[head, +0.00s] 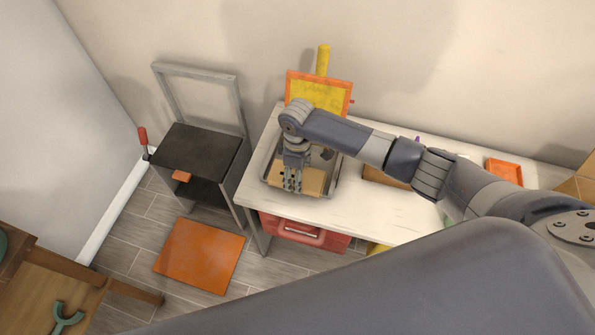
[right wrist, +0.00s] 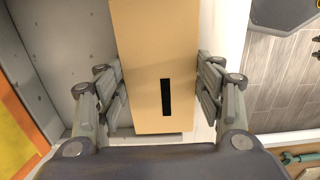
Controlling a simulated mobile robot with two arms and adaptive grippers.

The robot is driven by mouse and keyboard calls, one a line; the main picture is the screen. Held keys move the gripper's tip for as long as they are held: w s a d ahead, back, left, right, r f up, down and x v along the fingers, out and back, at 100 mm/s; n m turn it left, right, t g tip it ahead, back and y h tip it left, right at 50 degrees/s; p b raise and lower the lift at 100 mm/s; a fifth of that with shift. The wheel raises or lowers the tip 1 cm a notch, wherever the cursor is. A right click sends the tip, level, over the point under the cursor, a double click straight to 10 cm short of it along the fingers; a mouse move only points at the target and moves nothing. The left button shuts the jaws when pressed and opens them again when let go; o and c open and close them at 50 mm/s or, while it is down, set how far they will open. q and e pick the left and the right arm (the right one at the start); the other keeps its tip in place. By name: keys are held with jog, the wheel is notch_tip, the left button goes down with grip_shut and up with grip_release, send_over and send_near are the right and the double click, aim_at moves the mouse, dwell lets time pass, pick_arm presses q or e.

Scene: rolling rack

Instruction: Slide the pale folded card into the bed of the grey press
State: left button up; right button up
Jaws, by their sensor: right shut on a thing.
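The pale tan folded card (head: 312,183) is at the grey tray on the white table. In the right wrist view the card (right wrist: 150,50) shows a flat tan face with a black bar mark. My right gripper (head: 292,185) is shut on it, with one finger set on each side in the right wrist view (right wrist: 165,95). The grey press (head: 243,185) stands left of the table, with a dark flat bed (head: 197,150) and an upright grey frame raised behind it. The bed is bare. My left gripper is not in view.
The grey tray (head: 268,183) lies around the card on the white table (head: 365,212). An orange-framed yellow panel (head: 318,95) stands behind. A red box (head: 305,232) is under the table. A red-handled item (head: 143,138) is at the press's left. An orange mat (head: 198,256) lies on the floor.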

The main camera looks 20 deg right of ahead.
jog(key=shift+f, duration=0.1)
jog(key=o, duration=1.1)
jog(key=shift+r, duration=0.25)
notch_tip(320, 180, up, 12)
jog(key=shift+f, duration=0.2)
jog(key=shift+s+f, duration=0.1)
jog(key=shift+f, duration=0.05)
